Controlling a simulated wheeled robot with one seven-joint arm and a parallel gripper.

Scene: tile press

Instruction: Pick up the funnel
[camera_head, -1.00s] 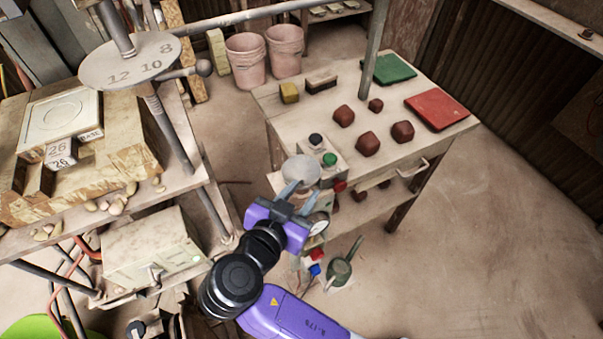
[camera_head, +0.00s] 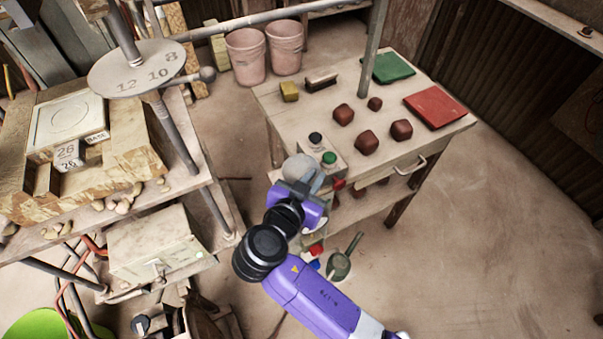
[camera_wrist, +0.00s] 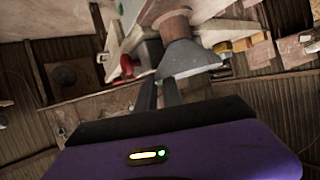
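The funnel, which I take to be the pale grey round piece (camera_head: 300,167), is at the near left corner of the workbench in the head view. In the wrist view it shows as a grey flared piece (camera_wrist: 190,58) below a brown cylindrical part. My purple gripper (camera_head: 318,182) is right at it in the head view and hides its lower side. In the wrist view my two dark fingers (camera_wrist: 161,88) reach to its lower left edge. A narrow gap shows between them. I cannot tell whether they touch or grip it.
The workbench (camera_head: 290,118) bears a control box (camera_head: 322,155), reddish-brown lumps (camera_head: 366,142), a green tile (camera_head: 391,67) and a red tile (camera_head: 436,106). A press post (camera_head: 374,50) rises behind. A green long-handled item (camera_head: 340,266) is low near my arm. Floor at right is clear.

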